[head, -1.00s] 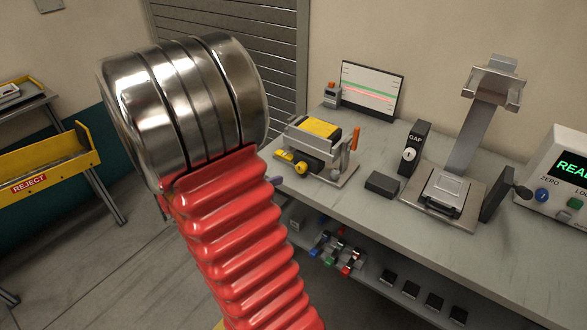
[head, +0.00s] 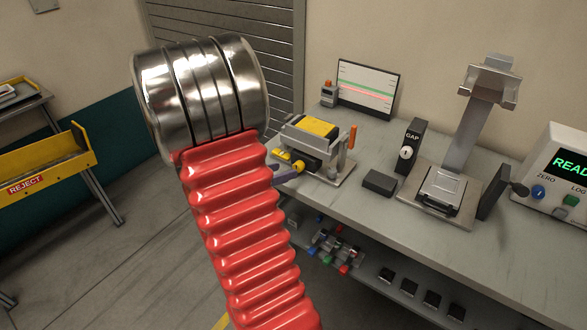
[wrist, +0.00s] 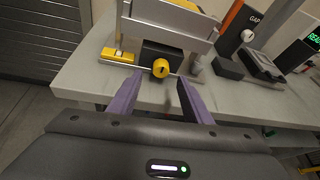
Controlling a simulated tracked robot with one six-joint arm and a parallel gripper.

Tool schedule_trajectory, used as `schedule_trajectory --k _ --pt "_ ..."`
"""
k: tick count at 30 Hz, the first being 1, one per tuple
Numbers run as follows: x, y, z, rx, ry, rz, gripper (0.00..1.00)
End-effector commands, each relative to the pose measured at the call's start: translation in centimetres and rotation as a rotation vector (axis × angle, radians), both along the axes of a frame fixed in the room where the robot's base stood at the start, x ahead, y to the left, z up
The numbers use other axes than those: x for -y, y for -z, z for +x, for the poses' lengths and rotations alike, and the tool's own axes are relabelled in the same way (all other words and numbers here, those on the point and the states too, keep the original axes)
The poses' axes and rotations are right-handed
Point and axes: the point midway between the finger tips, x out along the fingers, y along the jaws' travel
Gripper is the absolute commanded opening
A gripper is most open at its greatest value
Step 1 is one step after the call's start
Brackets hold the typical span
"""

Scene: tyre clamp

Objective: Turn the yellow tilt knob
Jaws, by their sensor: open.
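The yellow tilt knob (wrist: 160,68) is a small round knob on the dark front of the clamp fixture (wrist: 170,18). In the head view the knob (head: 298,167) shows at the fixture's lower front, just beyond a purple fingertip. My gripper (wrist: 160,78) is open, with its two purple fingers pointing at the fixture. In the wrist view the knob lies between the fingertips' lines, slightly beyond them, with space on both sides. I cannot tell the exact depth gap. In the head view my red-sleeved arm hides most of the gripper.
A yellow block (wrist: 118,56) sits left of the knob on the fixture base. An orange-handled lever (head: 352,138) stands at the fixture's right. A dark block (head: 380,183), the GAP unit (head: 411,146) and a metal stand (head: 440,192) are further right on the bench (head: 400,235).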

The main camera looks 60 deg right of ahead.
Motion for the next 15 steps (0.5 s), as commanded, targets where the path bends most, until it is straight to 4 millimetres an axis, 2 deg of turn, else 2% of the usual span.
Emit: schedule_trajectory --k 9,15 --pt "4.0 1.7 -1.4 -0.001 0.004 0.001 0.45" --pt "5.5 2.3 -1.8 0.000 0.002 0.001 0.45"
